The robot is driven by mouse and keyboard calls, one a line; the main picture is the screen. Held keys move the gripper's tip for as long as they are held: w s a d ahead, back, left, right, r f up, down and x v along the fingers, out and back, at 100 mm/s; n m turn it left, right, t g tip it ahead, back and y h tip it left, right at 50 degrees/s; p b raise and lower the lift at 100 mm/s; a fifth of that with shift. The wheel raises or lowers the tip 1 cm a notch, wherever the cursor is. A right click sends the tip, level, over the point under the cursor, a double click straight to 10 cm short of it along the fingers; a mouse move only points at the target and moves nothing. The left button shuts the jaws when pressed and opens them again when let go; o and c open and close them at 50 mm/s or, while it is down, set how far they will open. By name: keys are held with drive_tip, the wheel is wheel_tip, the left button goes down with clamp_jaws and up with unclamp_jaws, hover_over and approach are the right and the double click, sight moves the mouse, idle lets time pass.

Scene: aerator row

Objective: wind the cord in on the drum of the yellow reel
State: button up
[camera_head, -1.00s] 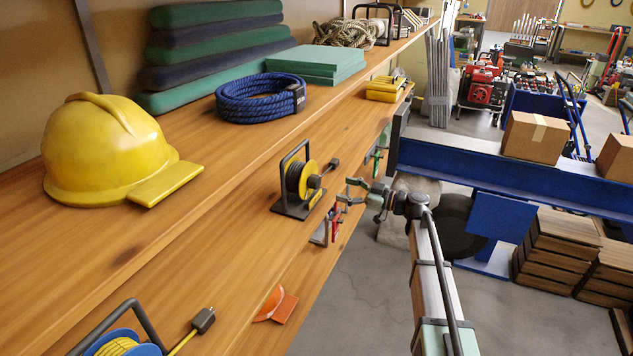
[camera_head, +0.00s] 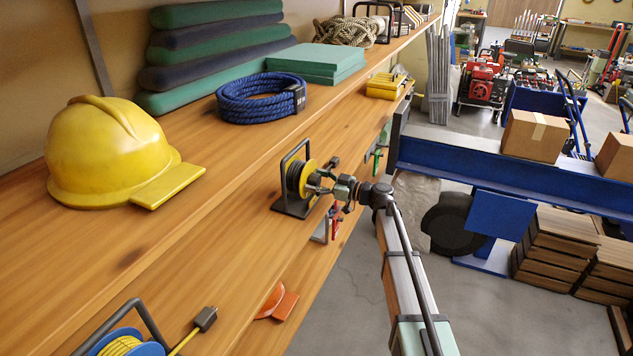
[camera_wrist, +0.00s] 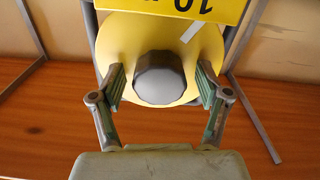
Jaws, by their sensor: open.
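The yellow reel (camera_head: 307,178) stands upright in its dark frame (camera_head: 294,209) on the middle shelf in the head view. Its yellow disc (camera_wrist: 122,42) fills the upper middle of the wrist view, with a grey faceted knob (camera_wrist: 159,78) at its centre. My gripper (camera_wrist: 160,88) is open, with one finger on each side of the knob. Gaps show between the pads and the knob. In the head view my gripper (camera_head: 318,184) is right at the reel's face and partly covers it. The cord's plug (camera_head: 333,163) shows just beyond the reel; the cord itself is hard to make out.
A blue reel with yellow cord (camera_head: 122,345) stands at the near left. A yellow helmet (camera_head: 105,150) and a blue rope coil (camera_head: 255,97) lie on the upper shelf, whose edge runs above the reel. A blue beam (camera_head: 480,165) crosses at the right.

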drive_tip(key=c, duration=1.2)
drive_tip(key=shift+o, duration=0.2)
